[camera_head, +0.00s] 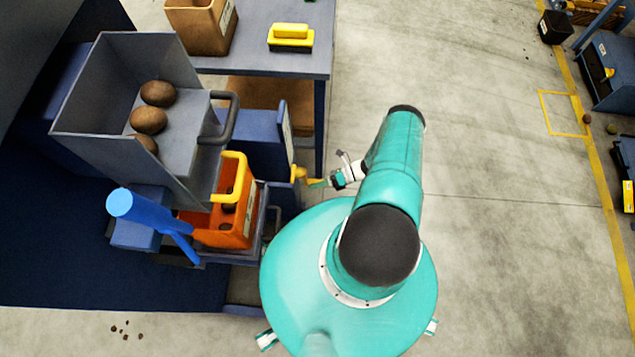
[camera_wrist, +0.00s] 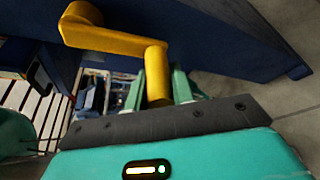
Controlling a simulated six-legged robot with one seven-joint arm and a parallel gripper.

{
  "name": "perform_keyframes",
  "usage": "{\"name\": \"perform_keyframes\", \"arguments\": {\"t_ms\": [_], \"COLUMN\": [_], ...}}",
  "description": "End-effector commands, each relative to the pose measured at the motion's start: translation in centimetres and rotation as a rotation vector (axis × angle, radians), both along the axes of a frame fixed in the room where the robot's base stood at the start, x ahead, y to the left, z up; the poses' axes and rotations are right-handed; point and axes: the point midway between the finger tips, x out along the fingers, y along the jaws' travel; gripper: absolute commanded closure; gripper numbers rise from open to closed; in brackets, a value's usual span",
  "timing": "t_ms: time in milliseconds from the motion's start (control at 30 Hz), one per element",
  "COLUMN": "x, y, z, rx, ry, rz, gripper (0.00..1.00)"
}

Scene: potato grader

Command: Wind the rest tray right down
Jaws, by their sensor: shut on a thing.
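The yellow crank (camera_head: 301,173) sticks out from the side of the blue machine, right of the orange crate. In the wrist view its arm (camera_wrist: 112,38) runs to the left from the grip peg. My gripper (camera_head: 326,183) is at the crank's outer end. In the wrist view my gripper (camera_wrist: 158,84) has its green fingers on either side of the yellow peg, shut on it. A grey frame (camera_head: 271,224) beside and under the orange crate (camera_head: 222,234) looks like the rest tray; the crate and machine hide most of it, so its height is unclear.
A grey hopper (camera_head: 88,92) holding several brown potatoes (camera_head: 148,121) stands above the crate. A blue lever (camera_head: 138,208) sticks out at the front. A table (camera_head: 262,65) behind carries a brown box (camera_head: 201,25) and a yellow-black block (camera_head: 291,37).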

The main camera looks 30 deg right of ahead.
Motion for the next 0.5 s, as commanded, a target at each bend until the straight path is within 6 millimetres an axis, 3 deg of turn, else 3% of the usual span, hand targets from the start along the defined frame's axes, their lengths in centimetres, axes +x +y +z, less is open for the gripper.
{"name": "perform_keyframes", "arguments": {"t_ms": [167,200,267,500], "x": [0.35,0.38,0.37,0.23], "y": [-0.08,-0.09,-0.09,-0.05], "z": [0.7,0.7,0.67,0.47], "rx": [0.017,0.017,0.016,0.013], "ry": [-0.012,-0.013,-0.012,-0.009], "rz": [0.0,0.0,-0.001,0.0], "gripper": [1.0,0.68,0.56,0.55]}}
